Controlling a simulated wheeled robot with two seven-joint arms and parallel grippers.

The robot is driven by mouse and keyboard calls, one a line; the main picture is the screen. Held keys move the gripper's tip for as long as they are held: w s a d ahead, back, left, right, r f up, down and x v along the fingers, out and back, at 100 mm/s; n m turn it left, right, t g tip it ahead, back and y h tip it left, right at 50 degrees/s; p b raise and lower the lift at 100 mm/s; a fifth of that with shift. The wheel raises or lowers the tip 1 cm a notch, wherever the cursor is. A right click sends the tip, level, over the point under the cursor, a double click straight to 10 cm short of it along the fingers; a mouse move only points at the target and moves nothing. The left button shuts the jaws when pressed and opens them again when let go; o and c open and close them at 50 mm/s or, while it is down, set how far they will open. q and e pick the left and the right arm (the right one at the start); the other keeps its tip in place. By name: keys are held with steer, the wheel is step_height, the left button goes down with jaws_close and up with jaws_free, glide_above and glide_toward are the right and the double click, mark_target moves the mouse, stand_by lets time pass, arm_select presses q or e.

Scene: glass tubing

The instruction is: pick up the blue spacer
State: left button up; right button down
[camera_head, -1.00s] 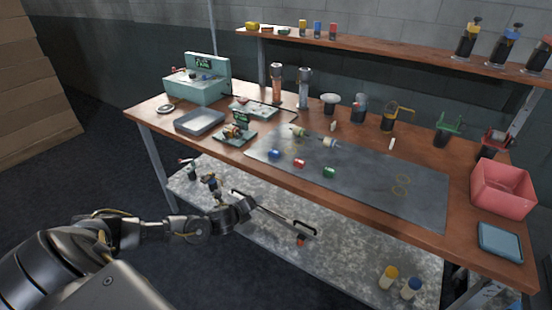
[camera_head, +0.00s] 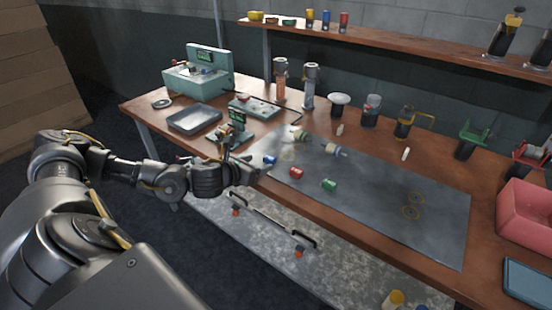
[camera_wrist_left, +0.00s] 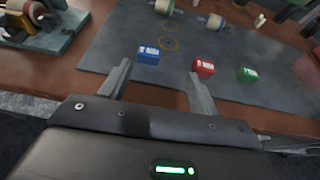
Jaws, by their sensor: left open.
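The blue spacer (camera_head: 270,160) is a small blue block on the grey mat, near its left front corner. In the left wrist view the blue spacer (camera_wrist_left: 149,54) lies ahead of my left gripper (camera_wrist_left: 158,82), nearer to the left finger and a little beyond its tip. My left gripper (camera_head: 256,168) is open and empty. In the head view it is just left of the spacer, at the front edge of the table, and I cannot tell whether it touches. My right gripper is not in view.
A red spacer (camera_head: 296,172) and a green spacer (camera_head: 329,185) lie to the right on the grey mat (camera_head: 425,235). Glass tube pieces (camera_head: 334,150) lie behind. A small fixture (camera_head: 229,136) stands to the left. The right part of the mat is clear.

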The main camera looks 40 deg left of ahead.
mark_target(269, 158)
arm_select(q)
steer(key=shift+w+a+f+p, duration=0.5)
steer(key=shift+w+a+p, duration=0.15)
steer(key=shift+w+a, duration=0.25)
steer(key=shift+x, duration=1.05)
steer(key=shift+d+f, duration=0.1)
steer(key=shift+w+p, duration=0.25)
steer(key=shift+p, duration=0.2)
steer(key=p+x, duration=0.1)
steer(key=x, duration=0.2)
steer(key=shift+w+f, duration=0.45)
steer(key=shift+w, duration=0.25)
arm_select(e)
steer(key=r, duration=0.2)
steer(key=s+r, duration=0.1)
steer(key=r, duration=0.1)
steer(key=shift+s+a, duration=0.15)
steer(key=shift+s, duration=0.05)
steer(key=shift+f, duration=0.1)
